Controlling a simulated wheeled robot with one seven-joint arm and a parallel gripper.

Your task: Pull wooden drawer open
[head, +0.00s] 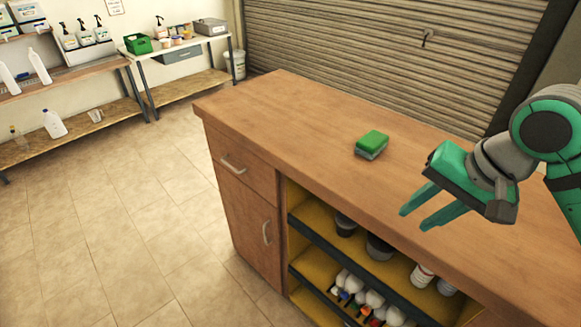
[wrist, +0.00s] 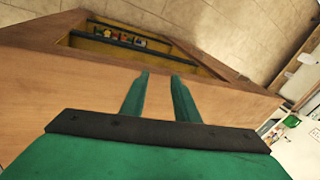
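The wooden drawer (head: 243,168) is at the top left of the wooden counter's front, above a cupboard door. It looks shut flush with the front. Its metal bar handle (head: 233,164) faces me in the head view. My gripper (head: 413,220) is over the right part of the counter, well to the right of the drawer and apart from it. Its two green fingers are spread with nothing between them. In the wrist view the fingers (wrist: 160,82) point over the counter's edge towards the open shelves. I cannot make out the drawer handle in the wrist view.
A green and grey sponge (head: 372,145) lies on the counter top (head: 300,120). The cupboard door (head: 250,230) below the drawer is shut. Open shelves (head: 330,225) with tubs and bottles are to its right. The tiled floor (head: 110,220) left of the counter is clear.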

